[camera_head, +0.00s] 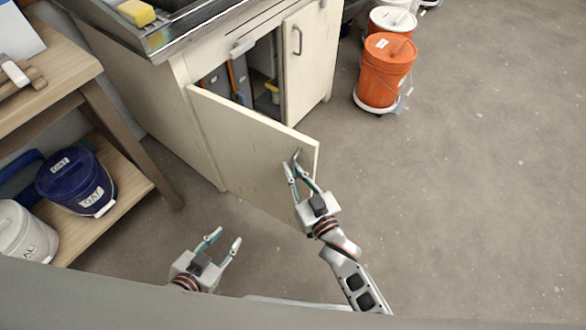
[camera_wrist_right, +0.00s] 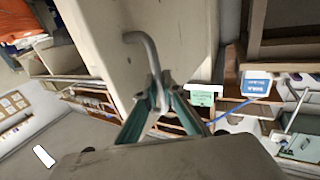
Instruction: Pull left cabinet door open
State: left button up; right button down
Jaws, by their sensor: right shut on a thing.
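The left cabinet door (camera_head: 250,140) is cream-coloured and swung well out from the cabinet (camera_head: 175,110), so part of the inside shows. Its metal handle (camera_head: 296,157) is near the door's free edge, and it also shows as a bent grey bar in the right wrist view (camera_wrist_right: 145,45). My right gripper (camera_head: 302,176) is shut on the handle; its fingers close around the bar in the right wrist view (camera_wrist_right: 158,100). My left gripper (camera_head: 224,244) is open and empty, low in front of the door and apart from it.
The right cabinet door (camera_head: 310,60) is closed. A sink with a yellow sponge (camera_head: 136,12) is above. An orange bucket (camera_head: 383,72) stands on the floor at right. A wooden shelf (camera_head: 110,190) at left holds a blue bucket (camera_head: 75,180).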

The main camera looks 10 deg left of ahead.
jog(key=c, duration=2.4)
grip_release()
jog(key=shift+c, duration=0.2)
jog(key=v, duration=1.2)
jog(key=shift+c, duration=0.5)
